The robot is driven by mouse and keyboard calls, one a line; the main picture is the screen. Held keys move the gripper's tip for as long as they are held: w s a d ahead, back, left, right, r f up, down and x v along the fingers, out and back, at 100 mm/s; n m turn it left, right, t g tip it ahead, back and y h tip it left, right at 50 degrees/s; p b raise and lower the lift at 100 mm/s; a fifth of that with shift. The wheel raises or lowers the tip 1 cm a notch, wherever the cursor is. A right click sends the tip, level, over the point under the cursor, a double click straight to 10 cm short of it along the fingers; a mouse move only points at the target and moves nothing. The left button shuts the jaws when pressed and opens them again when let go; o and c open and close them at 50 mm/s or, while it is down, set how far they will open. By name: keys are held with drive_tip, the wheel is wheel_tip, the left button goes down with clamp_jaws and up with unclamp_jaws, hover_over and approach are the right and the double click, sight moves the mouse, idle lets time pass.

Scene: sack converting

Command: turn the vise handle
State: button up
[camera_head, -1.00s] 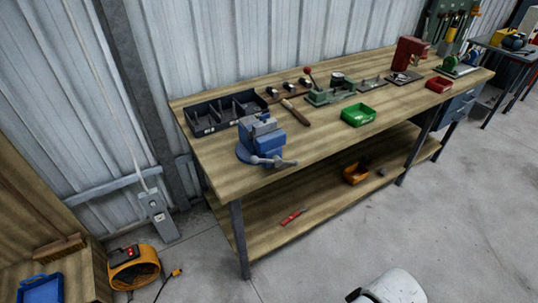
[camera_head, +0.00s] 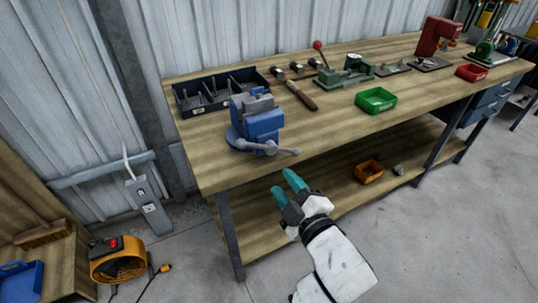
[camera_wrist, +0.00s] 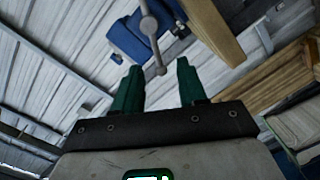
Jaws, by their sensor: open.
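The blue vise (camera_head: 258,122) stands on the left front part of the wooden workbench (camera_head: 340,115). Its grey handle (camera_head: 266,148) sticks out at the front, toward the bench edge. My gripper (camera_head: 285,184) has teal fingers, open and empty. It is in front of the bench, below and a little right of the handle, apart from it. In the wrist view the handle (camera_wrist: 150,30) hangs down from the vise (camera_wrist: 133,35), with its ball end close ahead of the gap between the fingertips (camera_wrist: 160,68).
A black divided tray (camera_head: 215,94) is behind the vise, and a mallet (camera_head: 301,96) and a green bin (camera_head: 376,100) lie to its right. The lower shelf (camera_head: 330,185) holds an orange bin (camera_head: 369,171). An orange fan (camera_head: 118,262) stands on the floor at left.

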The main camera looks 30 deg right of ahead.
sight(258, 148)
drive_tip(key=shift+n+t+y, duration=0.3)
drive_tip(key=shift+n+t, duration=0.2)
drive_tip(key=w, duration=0.4)
drive_tip(key=w+p, duration=0.1)
drive_tip(key=w, duration=0.2)
drive_tip(key=w+r, duration=0.1)
drive_tip(key=w, duration=0.3)
drive_tip(key=shift+w+a+r, duration=0.1)
drive_tip(key=shift+w+a, duration=0.2)
drive_tip(key=shift+a, duration=0.05)
clamp_jaws()
